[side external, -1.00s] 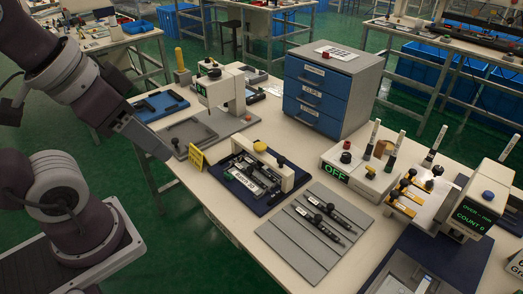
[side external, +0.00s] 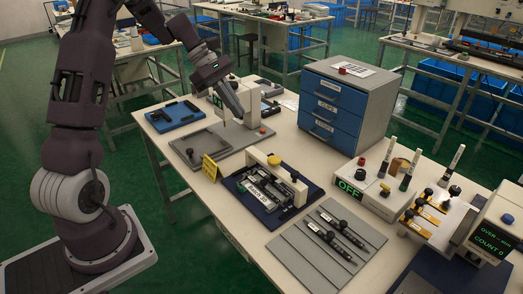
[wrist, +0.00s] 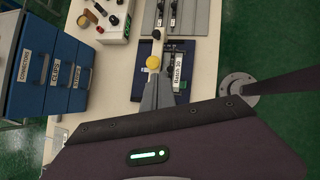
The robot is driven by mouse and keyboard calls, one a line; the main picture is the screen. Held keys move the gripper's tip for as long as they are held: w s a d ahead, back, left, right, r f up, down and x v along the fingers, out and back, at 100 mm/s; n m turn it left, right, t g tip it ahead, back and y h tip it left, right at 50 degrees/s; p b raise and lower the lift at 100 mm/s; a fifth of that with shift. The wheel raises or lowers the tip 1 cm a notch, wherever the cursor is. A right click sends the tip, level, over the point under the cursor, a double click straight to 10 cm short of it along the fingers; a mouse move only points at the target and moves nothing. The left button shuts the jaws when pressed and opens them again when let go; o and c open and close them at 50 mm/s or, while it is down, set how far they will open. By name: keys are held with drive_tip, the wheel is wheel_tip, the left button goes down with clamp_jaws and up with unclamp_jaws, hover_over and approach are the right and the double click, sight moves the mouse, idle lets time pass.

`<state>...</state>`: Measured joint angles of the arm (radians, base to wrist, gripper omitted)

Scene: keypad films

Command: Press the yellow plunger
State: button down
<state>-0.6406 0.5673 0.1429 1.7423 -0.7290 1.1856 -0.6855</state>
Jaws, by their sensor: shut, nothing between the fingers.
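The yellow plunger (side external: 273,160) is a round knob on top of a cream bridge on a dark blue base (side external: 262,208). In the wrist view the yellow plunger (wrist: 153,62) shows just beyond my fingertips. My gripper (side external: 239,116) is shut and empty, raised above the table, up and left of the plunger in the side view. In the wrist view my gripper (wrist: 156,76) points toward the plunger, apart from it in the side view. Part of the bridge is hidden by my fingers.
A white machine (side external: 250,94) stands close behind my gripper. A blue drawer cabinet (side external: 335,105) is at the back. A yellow sign (side external: 211,168) stands left of the base. A box reading OFF (side external: 366,190) and a grey slotted tray (side external: 315,262) lie to the right.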

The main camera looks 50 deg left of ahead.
drive_tip(key=a+f+n, duration=0.1)
drive_tip(key=w+a+f+n, duration=0.1)
drive_tip(key=a+f, duration=0.1)
drive_tip(key=shift+a+t, duration=0.2)
drive_tip(key=shift+t, duration=0.1)
approach(274, 166)
drive_tip(key=f, duration=0.1)
drive_tip(key=w+f, duration=0.1)
drive_tip(key=f, duration=0.1)
drive_tip(key=w+f, duration=0.1)
drive_tip(key=shift+w+d+f, duration=0.15)
drive_tip(key=shift+d+f, duration=0.15)
drive_tip(key=shift+f, duration=0.1)
